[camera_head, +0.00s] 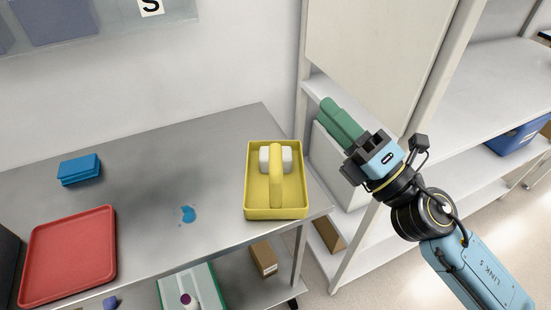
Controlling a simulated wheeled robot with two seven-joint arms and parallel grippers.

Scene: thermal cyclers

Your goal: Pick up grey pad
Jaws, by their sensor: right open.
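A pale, whitish-grey block, which looks like the grey pad (287,158), lies in the far half of a yellow caddy (249,212). The caddy's raised handle crosses in front of the pad and hides its middle. My right gripper (330,106) has green fingers and is open, with nothing seen between them. It is up and to the right of the caddy, in front of the shelf unit, apart from the pad. My left gripper is not in view.
White shelving (322,90) stands right of the table. A brown box (263,258) is on the lower shelf. The table's middle is mostly clear.

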